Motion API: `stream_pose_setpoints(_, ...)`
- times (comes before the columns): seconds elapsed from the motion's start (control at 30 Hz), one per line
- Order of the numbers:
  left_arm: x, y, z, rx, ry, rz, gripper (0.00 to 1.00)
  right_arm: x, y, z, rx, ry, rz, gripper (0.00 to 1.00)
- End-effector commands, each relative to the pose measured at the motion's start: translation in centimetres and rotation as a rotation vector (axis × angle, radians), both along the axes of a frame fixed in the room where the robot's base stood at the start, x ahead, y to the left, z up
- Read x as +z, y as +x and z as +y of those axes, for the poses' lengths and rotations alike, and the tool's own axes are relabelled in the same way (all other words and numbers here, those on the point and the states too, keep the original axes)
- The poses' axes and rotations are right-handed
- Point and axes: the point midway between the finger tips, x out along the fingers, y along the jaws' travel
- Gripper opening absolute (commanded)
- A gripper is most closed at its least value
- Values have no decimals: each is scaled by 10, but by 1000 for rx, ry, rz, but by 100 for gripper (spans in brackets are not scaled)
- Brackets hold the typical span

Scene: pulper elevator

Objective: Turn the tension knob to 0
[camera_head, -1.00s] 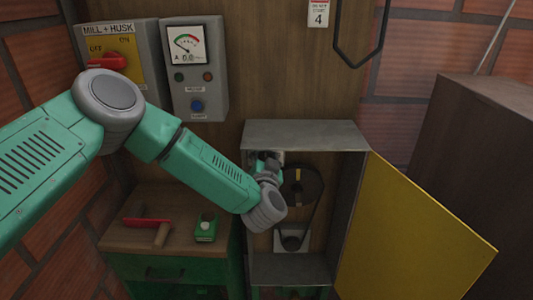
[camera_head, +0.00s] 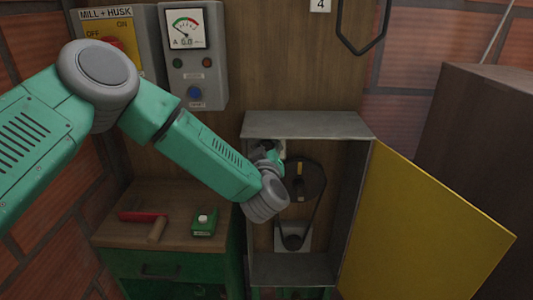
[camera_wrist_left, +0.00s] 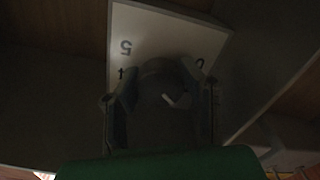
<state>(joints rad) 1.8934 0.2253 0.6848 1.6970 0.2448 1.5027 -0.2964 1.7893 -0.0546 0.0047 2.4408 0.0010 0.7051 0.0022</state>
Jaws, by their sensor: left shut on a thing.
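The tension knob (camera_wrist_left: 165,82) is a dark round knob with a short white mark on its face. It sits on a pale dial plate (camera_wrist_left: 130,30) in the left wrist view. A 5 shows upside down at the plate's upper left; other figures are partly covered by the fingers. My left gripper (camera_wrist_left: 162,100) has a finger on each side of the knob and is shut on it. In the head view my left gripper (camera_head: 268,160) reaches into the open grey cabinet (camera_head: 300,124), and its hand hides the knob. My right gripper is not in view.
Inside the cabinet, a belt joins a dark upper pulley (camera_head: 304,180) and a lower pulley (camera_head: 292,236). The yellow door (camera_head: 425,225) stands open at right. A red-handled tool (camera_head: 145,217) and a green box (camera_head: 204,223) lie on the bench (camera_head: 180,195).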

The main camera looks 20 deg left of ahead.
Motion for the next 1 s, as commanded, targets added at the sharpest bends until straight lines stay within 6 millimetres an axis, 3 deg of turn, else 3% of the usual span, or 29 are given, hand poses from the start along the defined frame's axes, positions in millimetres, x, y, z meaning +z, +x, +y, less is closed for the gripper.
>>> stream_pose_setpoints(0.03,-13,-3,-1,-5,-44,9,5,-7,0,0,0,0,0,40)
stream_pose_setpoints(1.0,-12,-2,-3,-1,-889,-234,5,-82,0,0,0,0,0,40)
